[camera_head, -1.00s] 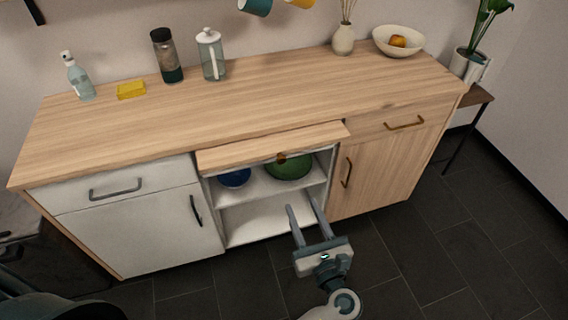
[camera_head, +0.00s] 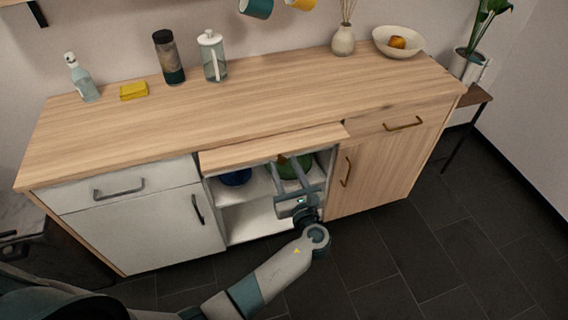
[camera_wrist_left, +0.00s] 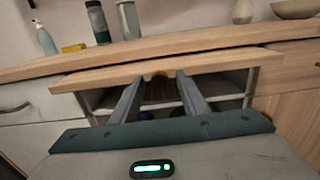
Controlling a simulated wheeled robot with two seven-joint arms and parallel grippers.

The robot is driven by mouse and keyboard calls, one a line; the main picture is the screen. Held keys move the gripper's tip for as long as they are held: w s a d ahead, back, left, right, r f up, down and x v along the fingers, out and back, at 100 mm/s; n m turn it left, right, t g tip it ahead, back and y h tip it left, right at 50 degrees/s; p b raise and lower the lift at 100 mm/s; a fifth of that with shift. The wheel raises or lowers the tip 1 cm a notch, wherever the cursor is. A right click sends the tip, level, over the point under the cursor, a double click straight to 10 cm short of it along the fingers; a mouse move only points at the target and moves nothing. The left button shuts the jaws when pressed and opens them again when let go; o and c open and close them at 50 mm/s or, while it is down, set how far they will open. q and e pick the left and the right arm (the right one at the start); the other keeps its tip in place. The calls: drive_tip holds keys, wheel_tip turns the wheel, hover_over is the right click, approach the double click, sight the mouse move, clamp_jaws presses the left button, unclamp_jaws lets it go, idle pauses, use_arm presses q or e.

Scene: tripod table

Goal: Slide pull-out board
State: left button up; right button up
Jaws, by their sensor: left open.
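The wooden pull-out board (camera_head: 235,154) sticks out a little from under the countertop, above the open shelf. It also shows in the left wrist view (camera_wrist_left: 105,77). My right gripper is not in view.
A blue bowl (camera_head: 236,177) and a green bowl (camera_head: 287,170) stand on the shelf below the board. The countertop (camera_head: 270,98) holds a spray bottle, yellow sponge, jars, vase and fruit bowl at the back. The dark floor (camera_head: 400,265) in front is clear.

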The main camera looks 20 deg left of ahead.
sight(279, 153)
use_arm(q)
drive_tip(key=shift+w+a, duration=0.3)
drive_tip(key=shift+w, duration=0.15)
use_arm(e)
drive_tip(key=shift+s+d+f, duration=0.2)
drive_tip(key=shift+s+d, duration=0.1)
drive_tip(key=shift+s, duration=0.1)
use_arm(q)
drive_tip(key=shift+c, duration=0.8)
clamp_jaws()
drive_tip(key=shift+x, duration=2.25)
drive_tip(key=shift+o, duration=0.8)
unclamp_jaws()
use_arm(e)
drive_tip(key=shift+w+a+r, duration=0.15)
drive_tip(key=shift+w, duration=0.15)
use_arm(q)
drive_tip(key=shift+s+d, duration=0.1)
